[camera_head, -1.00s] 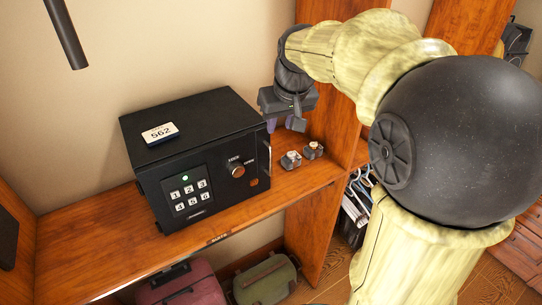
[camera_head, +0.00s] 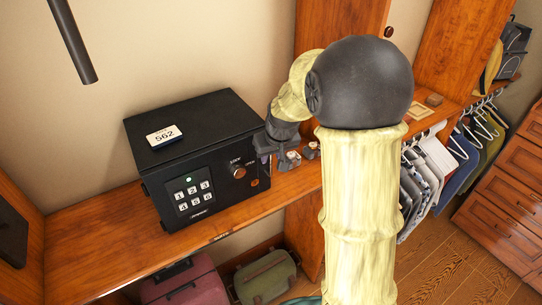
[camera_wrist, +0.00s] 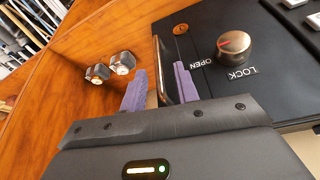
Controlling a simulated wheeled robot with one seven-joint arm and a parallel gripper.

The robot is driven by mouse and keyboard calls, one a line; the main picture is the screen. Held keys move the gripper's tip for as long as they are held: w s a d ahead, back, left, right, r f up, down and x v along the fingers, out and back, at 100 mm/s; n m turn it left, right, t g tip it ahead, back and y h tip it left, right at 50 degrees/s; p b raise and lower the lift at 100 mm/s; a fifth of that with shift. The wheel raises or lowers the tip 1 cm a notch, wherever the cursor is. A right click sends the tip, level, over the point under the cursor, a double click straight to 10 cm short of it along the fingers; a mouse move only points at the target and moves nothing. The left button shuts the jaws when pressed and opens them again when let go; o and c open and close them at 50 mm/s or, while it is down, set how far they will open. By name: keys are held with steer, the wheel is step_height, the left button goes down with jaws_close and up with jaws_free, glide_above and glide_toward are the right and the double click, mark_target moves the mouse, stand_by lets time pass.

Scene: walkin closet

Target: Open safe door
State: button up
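The black safe (camera_head: 195,120) stands on the wooden shelf, its door (camera_head: 228,200) looking shut. The door has a number keypad (camera_head: 193,196) with a lit green light and a round knob (camera_head: 239,171), seen also in the wrist view (camera_wrist: 236,46) beside the OPEN and LOCK labels. A slim metal handle (camera_wrist: 160,68) runs along the door's edge. My gripper (camera_head: 272,160) is at the right side of the safe. In the wrist view its purple fingers (camera_wrist: 160,84) are apart, with the handle appearing between them; I cannot tell whether they touch it.
A card marked 562 (camera_head: 163,136) lies on the safe. Two small watch-like items (camera_head: 300,156) lie on the shelf (camera_head: 90,236) to the right, close to my gripper. Bags (camera_head: 265,278) sit below. A wooden upright panel (camera_head: 312,230) and hanging clothes (camera_head: 425,180) are further right.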

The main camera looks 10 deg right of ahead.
mark_target(271, 176)
steer(key=shift+x, duration=1.55)
steer(key=shift+w+d, duration=0.1)
steer(key=shift+c, duration=0.2)
steer(key=shift+w, duration=0.15)
jaws_close()
steer(key=shift+d+r, duration=0.1)
